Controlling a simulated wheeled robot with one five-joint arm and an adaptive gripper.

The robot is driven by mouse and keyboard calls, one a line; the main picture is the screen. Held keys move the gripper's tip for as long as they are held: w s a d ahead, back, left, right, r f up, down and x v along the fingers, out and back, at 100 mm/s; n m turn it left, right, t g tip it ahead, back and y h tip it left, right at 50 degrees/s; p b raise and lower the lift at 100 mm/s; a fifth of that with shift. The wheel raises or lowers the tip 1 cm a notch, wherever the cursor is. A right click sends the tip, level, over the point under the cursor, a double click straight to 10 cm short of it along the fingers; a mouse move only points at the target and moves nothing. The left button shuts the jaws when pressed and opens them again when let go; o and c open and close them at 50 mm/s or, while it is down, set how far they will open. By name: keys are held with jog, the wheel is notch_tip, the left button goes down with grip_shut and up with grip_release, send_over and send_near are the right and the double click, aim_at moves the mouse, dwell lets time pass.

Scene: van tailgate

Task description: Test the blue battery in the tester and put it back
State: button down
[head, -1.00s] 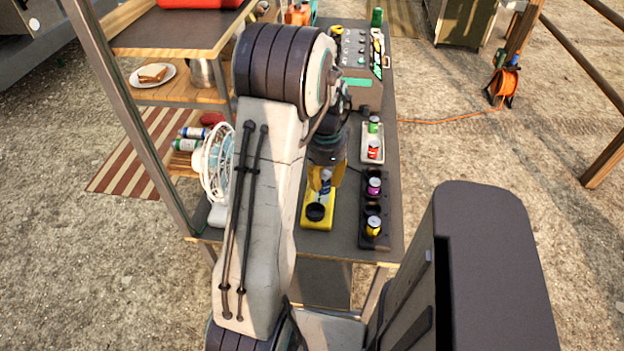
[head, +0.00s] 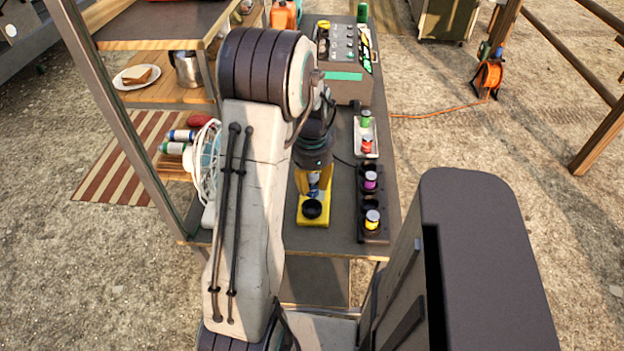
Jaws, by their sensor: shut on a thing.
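A white tray (head: 366,153) behind the rack holds a green battery (head: 365,118) and a red one (head: 366,145). A white fan (head: 206,165) is left of my arm. An orange cable reel (head: 487,78) is on the ground.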

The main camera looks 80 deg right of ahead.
jog(key=shift+f+b, duration=2.4)
jog(key=shift+f, duration=1.25)
jog(key=c, duration=1)
grip_release()
jog(key=shift+o, duration=0.2)
jog(key=shift+r, duration=0.1)
notch_tip(320, 180, up, 12)
jog(key=shift+a+f, duration=0.1)
